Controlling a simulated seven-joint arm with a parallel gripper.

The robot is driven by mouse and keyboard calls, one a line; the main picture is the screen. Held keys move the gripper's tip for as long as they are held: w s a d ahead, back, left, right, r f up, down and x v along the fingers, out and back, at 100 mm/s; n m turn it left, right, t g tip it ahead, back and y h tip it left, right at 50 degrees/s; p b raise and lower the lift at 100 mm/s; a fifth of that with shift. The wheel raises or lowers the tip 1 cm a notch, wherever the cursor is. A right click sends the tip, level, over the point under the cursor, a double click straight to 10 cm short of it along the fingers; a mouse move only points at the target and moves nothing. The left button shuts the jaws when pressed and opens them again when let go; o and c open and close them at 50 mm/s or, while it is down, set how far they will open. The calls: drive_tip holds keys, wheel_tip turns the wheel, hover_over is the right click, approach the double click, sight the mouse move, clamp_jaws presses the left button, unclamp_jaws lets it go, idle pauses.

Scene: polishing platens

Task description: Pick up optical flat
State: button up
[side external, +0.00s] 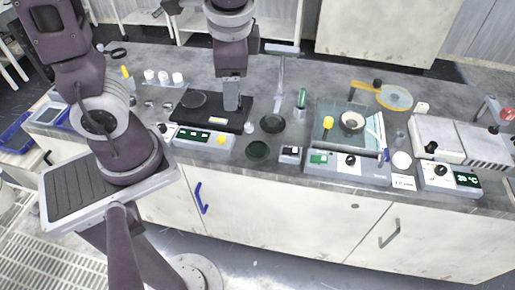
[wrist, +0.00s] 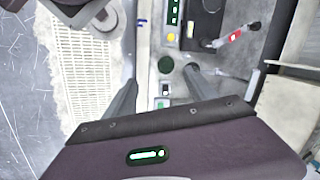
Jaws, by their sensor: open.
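A dark green, glassy disc (side external: 258,151) lies flat near the front edge of the bench and looks like the optical flat. It also shows in the wrist view (wrist: 166,64), between and beyond my fingers. My gripper (side external: 232,106) is to the left of and behind the disc in the side view, above the black-topped platform. In the wrist view my gripper (wrist: 161,77) has its two fingers wide apart with nothing held between them. The disc is apart from both fingers.
A black-topped unit (side external: 212,118) with a green display stands left of the disc. A dark round dish (side external: 273,123) lies behind it, and a small switch box (side external: 290,154) to its right. A polishing machine (side external: 347,170) stands further right. Bench space around the disc is narrow.

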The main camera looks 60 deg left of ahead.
drive_tip(key=w+f+m+y, duration=0.6)
drive_tip(key=f+m, duration=0.1)
drive_tip(key=f, duration=0.6)
drive_tip(key=m+t+y, duration=0.3)
drive_tip(key=m+t, duration=0.1)
drive_tip(key=m, duration=0.6)
approach(258, 147)
drive_tip(key=a, duration=0.1)
drive_tip(key=x, duration=0.7)
drive_tip(key=shift+d+f, duration=0.15)
drive_tip(key=shift+f, duration=0.1)
drive_tip(key=shift+w+a+f+t, duration=0.1)
drive_tip(key=shift+w+a+t, duration=0.15)
drive_tip(key=shift+a+t, duration=0.1)
drive_tip(key=c, duration=1.3)
